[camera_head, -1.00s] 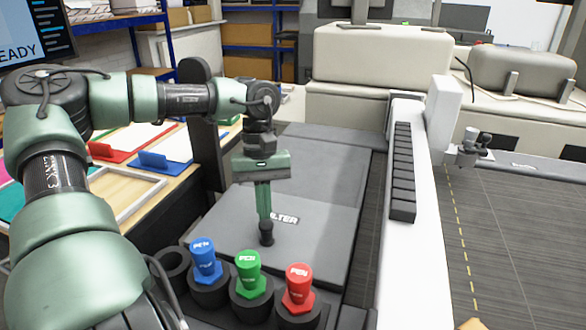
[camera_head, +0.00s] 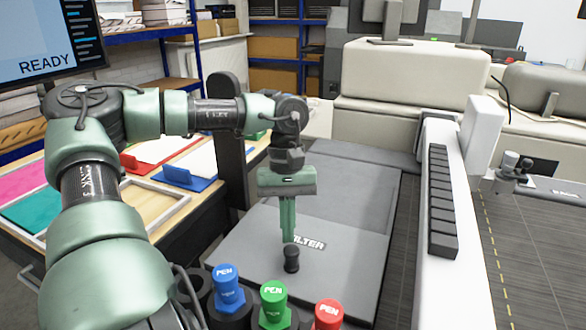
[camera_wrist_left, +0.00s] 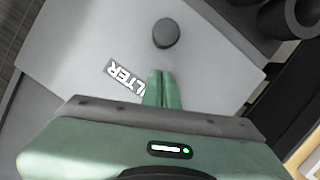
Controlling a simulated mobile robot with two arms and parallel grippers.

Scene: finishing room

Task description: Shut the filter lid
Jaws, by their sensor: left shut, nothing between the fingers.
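The filter lid (camera_head: 345,262) is a flat grey panel with a white "FILTER" label and a dark round knob (camera_head: 292,260) near its front edge. It looks lying flat, level with the grey panel behind it. My left gripper (camera_head: 289,238) is shut and empty, pointing down with its fingertips just above and behind the knob. In the left wrist view the shut fingers (camera_wrist_left: 162,88) show beside the knob (camera_wrist_left: 166,33), with a gap between them in the picture. Whether the fingertips touch the lid is unclear. My right gripper is not in view.
Blue (camera_head: 227,287), green (camera_head: 274,303) and red (camera_head: 327,314) pens stand in dark holders at the lid's front. A white rail with a row of dark blocks (camera_head: 440,205) runs along the right. A screen (camera_head: 50,45) at upper left reads "READY".

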